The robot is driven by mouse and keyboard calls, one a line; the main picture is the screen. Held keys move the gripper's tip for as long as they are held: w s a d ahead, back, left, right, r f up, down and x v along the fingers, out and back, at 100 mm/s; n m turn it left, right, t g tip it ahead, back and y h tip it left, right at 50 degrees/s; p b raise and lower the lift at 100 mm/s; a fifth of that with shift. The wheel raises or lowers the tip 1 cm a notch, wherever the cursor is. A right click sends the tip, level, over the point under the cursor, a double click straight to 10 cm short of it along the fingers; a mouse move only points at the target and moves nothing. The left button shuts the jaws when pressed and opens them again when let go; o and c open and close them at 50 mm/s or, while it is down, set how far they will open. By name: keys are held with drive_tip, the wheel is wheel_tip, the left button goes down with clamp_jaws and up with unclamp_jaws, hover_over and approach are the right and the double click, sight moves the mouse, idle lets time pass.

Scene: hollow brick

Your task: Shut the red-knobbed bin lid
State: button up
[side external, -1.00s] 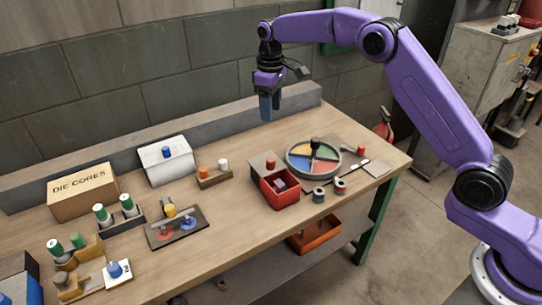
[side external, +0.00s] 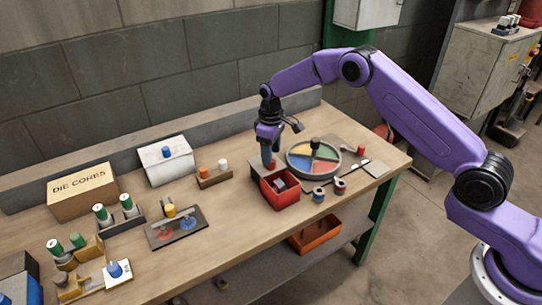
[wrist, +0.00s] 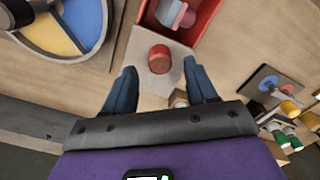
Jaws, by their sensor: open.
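The block also shows in the wrist view (wrist: 178,14). The bin's flat grey lid (side external: 256,162) lies back behind the opening. Its red knob (wrist: 160,58) shows clearly in the wrist view, standing on the pale lid plate (wrist: 149,83). My gripper (side external: 269,160) is open just over the lid, with its blue fingers on either side of the knob in the wrist view (wrist: 160,72). I cannot tell whether the fingers touch the lid.
A round tray with coloured sectors (side external: 313,157) stands close to the right of the bin. A small block with orange and white pegs (side external: 214,176) and a white box (side external: 165,160) are to the left.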

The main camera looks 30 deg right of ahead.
drive_tip(key=shift+f, duration=1.1)
clamp_jaws()
drive_tip(key=s, duration=0.8)
drive_tip(key=shift+s, duration=0.3)
unclamp_jaws()
